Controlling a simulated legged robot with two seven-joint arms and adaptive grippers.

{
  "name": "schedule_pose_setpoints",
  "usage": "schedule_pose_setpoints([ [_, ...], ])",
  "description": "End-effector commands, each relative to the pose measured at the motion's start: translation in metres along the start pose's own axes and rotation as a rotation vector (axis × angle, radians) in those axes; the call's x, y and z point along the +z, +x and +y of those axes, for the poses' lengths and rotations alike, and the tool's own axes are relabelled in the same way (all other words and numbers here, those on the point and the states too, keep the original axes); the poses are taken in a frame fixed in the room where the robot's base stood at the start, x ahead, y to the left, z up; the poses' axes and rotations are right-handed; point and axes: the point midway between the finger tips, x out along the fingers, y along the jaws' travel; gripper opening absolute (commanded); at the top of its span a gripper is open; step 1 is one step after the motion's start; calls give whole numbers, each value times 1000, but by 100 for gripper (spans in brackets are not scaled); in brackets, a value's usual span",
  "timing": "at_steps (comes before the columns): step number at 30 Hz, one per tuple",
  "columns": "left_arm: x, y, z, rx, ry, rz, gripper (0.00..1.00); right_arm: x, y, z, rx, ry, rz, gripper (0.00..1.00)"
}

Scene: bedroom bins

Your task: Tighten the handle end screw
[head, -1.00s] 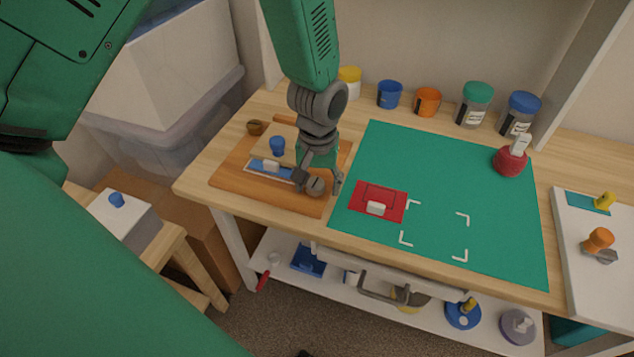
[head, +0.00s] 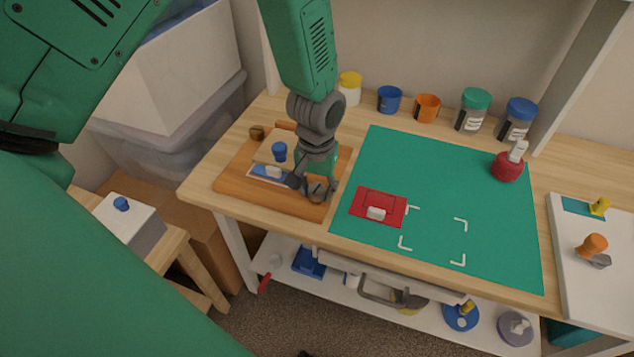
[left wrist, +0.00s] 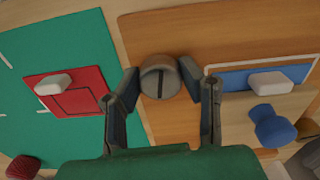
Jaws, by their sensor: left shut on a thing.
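The handle end screw (left wrist: 161,84) looks like a round grey-brown head with a dark slot, at the edge of the wooden board. It shows small in the head view (head: 318,191). My left gripper (head: 310,189) points down over it. In the left wrist view, the fingertips of this gripper (left wrist: 160,80) sit on either side of the head and are shut on it. The board (head: 235,189) lies on the left of the workbench. What lies under the screw head is hidden. My right gripper is not in view.
On the board are a blue strip with a white block (head: 272,172) and a blue knob (head: 279,151). A red card with a white block (head: 378,198) lies on the green mat (head: 490,245). Cups and jars stand at the back. Most of the mat is clear.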

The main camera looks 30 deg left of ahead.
Motion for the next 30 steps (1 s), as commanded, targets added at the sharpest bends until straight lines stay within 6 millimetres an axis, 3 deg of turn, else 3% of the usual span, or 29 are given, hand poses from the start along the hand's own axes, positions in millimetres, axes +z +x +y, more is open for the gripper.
schedule_pose_setpoints([
  [1,-2,-6,0,0,41,4,5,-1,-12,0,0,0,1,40],
  [5,-3,-5,0,0,138,8,5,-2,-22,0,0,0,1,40],
  [16,-4,-2,0,1,177,12,5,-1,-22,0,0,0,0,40],
  [17,-4,-2,0,1,177,12,41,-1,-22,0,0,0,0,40],
  [18,-4,-2,0,1,177,11,54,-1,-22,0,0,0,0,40],
  [30,-2,-7,0,0,176,6,54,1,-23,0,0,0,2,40],
])
